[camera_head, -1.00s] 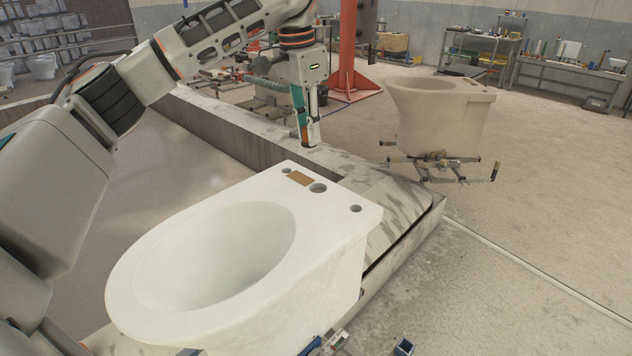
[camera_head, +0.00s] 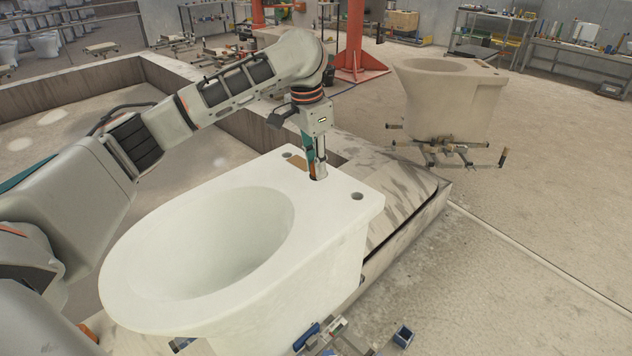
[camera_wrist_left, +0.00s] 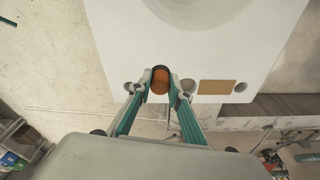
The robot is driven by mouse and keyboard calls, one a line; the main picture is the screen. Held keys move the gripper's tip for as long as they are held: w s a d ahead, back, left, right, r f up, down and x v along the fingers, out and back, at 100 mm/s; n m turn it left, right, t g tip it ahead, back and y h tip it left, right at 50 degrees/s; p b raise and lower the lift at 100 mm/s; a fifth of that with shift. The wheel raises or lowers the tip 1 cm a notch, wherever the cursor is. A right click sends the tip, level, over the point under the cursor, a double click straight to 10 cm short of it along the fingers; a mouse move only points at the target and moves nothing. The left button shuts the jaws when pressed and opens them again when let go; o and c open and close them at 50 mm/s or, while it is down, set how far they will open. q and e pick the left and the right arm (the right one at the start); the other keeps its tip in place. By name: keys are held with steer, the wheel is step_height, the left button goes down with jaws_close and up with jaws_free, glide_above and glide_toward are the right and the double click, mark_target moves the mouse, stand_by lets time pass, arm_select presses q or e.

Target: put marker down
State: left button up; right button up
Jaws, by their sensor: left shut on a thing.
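A white glazed toilet bowl (camera_head: 330,240) stands in front of me, its flat rear deck (camera_wrist_left: 110,40) also in the left wrist view. The deck has several round holes and a brown rectangle (camera_head: 299,163). My left gripper (camera_head: 318,174) points down over the deck, by the central hole. In the left wrist view its fingertips (camera_wrist_left: 160,84) are shut on an orange-brown cylinder, the marker (camera_wrist_left: 159,80), seen end-on. Fingers hide the marker in the head view. I cannot tell if its lower end touches the deck. My right gripper is not in view.
A beige unglazed bowl (camera_head: 450,100) stands on a support (camera_head: 440,148) at the right. A red post (camera_head: 355,40) and shelves with supplies (camera_head: 490,35) are behind. A low pit wall (camera_head: 225,125) runs behind the white bowl. The floor at right is clear.

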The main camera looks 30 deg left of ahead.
mark_target(316, 195)
arm_select(q)
steer(key=shift+f, duration=2.65)
steer(key=shift+f, duration=0.2)
steer(key=o, duration=0.9)
steer(key=shift+r, duration=0.1)
steer(key=r, duration=0.4)
steer(key=s+r, duration=0.1)
steer(key=r, duration=0.7)
steer(key=shift+s+a+r, duration=0.1)
steer(key=shift+s+a, duration=0.05)
steer(key=shift+a, duration=0.15)
